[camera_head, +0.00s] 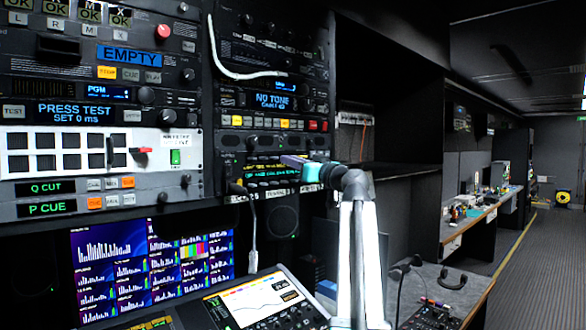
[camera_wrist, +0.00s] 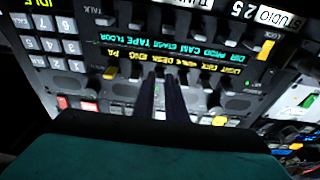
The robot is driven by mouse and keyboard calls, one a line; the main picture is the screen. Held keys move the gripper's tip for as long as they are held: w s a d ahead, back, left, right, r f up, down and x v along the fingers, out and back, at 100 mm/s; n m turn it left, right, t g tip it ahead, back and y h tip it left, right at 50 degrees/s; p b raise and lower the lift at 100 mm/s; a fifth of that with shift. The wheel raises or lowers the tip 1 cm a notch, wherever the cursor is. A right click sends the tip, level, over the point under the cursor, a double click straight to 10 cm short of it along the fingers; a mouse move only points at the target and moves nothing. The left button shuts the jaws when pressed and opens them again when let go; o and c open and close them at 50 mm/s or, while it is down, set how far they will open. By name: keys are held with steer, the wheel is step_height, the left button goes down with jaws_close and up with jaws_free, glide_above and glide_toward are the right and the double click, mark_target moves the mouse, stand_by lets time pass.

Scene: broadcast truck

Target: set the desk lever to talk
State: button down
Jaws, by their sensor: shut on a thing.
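The intercom panel (camera_wrist: 215,42) shows upside down in the wrist view, with rows of small levers and lit green and yellow name strips. The yellow strip (camera_wrist: 180,62) includes PA, ENG, DESK and LIGHT. My gripper (camera_wrist: 161,82) has its dark fingers close together at the DESK name, shut on the desk lever. The fingers hide that lever, so its position cannot be read. A TALK label (camera_wrist: 97,20) is at the panel's upper left. In the head view my gripper (camera_head: 286,160) reaches the panel (camera_head: 262,160) from the right.
A number keypad (camera_wrist: 50,45) is at the left in the wrist view. A gooseneck microphone (camera_head: 250,215) rises below the panel, near a tilted screen (camera_head: 255,300).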

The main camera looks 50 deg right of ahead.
steer(key=shift+w+f+t+b, duration=0.1)
steer(key=shift+f+t+b, duration=0.4)
steer(key=shift+b, duration=2.5)
steer(key=shift+w+f+t+b, duration=0.1)
steer(key=shift+t+b, duration=0.7)
steer(key=shift+b, duration=2.55)
steer(key=shift+r, duration=0.1)
steer(key=c, duration=1.8)
jaws_free()
steer(key=b+v, duration=0.2)
steer(key=v, duration=1.2)
